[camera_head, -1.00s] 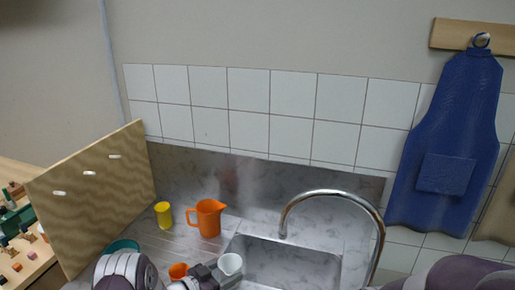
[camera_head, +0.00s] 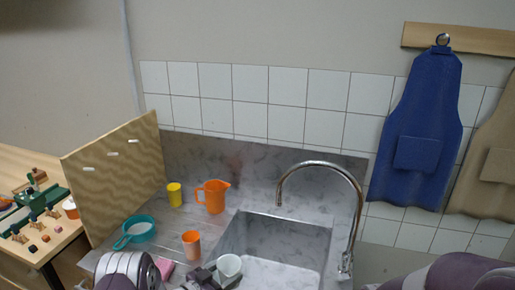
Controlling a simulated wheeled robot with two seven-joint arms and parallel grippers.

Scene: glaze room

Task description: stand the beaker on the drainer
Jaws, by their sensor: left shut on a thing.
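A white beaker (camera_head: 228,266) is upright at the near left corner of the sink. My left gripper (camera_head: 212,274) is shut on it from its left side, low in the picture; the beaker's lower part is partly hidden. The drainer (camera_head: 165,240) is the grooved steel surface left of the sink basin. On it stand an orange beaker (camera_head: 192,244), a yellow beaker (camera_head: 174,195) and an orange jug (camera_head: 214,197). My right arm shows at the bottom right edge, but its gripper is out of view.
The sink basin (camera_head: 285,236) lies right of the drainer, with a tall curved tap (camera_head: 357,200) at its right. A teal pan (camera_head: 138,230) and a pink sponge (camera_head: 165,268) are at the left. A wooden board (camera_head: 115,180) stands upright there.

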